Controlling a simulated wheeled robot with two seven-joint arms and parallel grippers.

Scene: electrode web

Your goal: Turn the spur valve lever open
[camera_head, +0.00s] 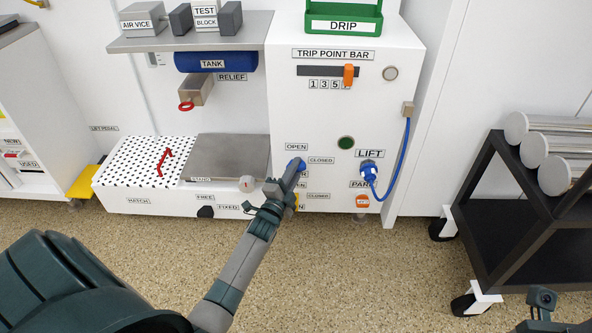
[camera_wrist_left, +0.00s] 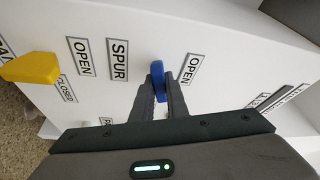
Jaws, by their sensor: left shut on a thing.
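The spur valve lever is blue and sits on the front of the white cabinet. In the head view the blue lever (camera_head: 297,164) shows partly behind my left gripper (camera_head: 295,172), below an OPEN label (camera_head: 296,147) and left of a CLOSED label (camera_head: 320,160). In the left wrist view the blue lever (camera_wrist_left: 158,76) stands between the two fingertips of my left gripper (camera_wrist_left: 159,88), which is shut on it. A SPUR label (camera_wrist_left: 118,60) is on its left and an OPEN label (camera_wrist_left: 190,69) on its right. A dark part of my right arm shows at the head view's lower right; its jaws cannot be made out.
A grey stand (camera_head: 228,157) is to the left and a black cart (camera_head: 510,205) to the right. Floor in front is clear.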

